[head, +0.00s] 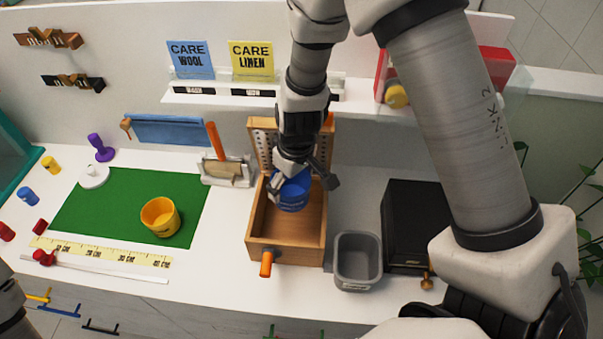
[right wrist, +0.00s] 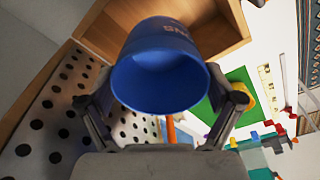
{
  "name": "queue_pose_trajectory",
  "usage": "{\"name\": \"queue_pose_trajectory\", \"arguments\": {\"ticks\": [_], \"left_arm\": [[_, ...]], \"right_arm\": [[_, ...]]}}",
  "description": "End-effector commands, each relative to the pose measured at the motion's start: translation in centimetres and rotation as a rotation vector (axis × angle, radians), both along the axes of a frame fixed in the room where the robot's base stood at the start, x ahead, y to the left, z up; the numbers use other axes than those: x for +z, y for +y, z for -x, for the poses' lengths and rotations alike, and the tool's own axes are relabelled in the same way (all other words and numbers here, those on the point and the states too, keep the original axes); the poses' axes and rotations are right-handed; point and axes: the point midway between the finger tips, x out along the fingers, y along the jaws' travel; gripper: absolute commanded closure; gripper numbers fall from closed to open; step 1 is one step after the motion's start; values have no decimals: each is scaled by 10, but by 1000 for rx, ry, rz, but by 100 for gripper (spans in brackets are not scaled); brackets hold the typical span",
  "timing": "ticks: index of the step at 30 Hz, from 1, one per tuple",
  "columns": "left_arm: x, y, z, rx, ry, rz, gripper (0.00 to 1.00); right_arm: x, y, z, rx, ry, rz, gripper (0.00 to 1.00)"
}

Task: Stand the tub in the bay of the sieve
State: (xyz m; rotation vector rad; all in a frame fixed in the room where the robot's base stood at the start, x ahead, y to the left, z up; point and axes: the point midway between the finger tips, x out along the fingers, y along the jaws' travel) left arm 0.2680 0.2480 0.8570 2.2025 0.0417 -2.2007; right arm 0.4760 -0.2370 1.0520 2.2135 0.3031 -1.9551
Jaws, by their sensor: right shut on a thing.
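The blue tub (head: 293,192) has lettering on its side. My right gripper (head: 303,183) is shut on it from above, a finger on each side. In the right wrist view the tub (right wrist: 165,70) shows its open, empty mouth between the fingers (right wrist: 168,98). The sieve appears to be the wooden box (head: 312,252) with an upright perforated panel (head: 264,150) at its back and orange handles. The tub is over the open front bay, within its outline; I cannot tell whether it touches the floor. The panel also shows in the right wrist view (right wrist: 60,115). My left gripper is out of view.
A grey bin (head: 358,262) stands close to the box's right, with a black box (head: 408,215) beyond. A brush and dustpan (head: 222,170) are at its left. A yellow cup (head: 161,216) stands on a green mat (head: 120,190). White tabletop between mat and box is clear.

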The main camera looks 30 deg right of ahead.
Motion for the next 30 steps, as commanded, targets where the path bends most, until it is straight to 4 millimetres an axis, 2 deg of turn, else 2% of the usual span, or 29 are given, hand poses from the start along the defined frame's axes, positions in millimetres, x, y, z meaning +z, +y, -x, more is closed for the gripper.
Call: {"name": "queue_pose_trajectory", "arguments": {"ticks": [30], "left_arm": [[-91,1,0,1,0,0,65]], "right_arm": [[-98,1,0,0,0,1,45]]}}
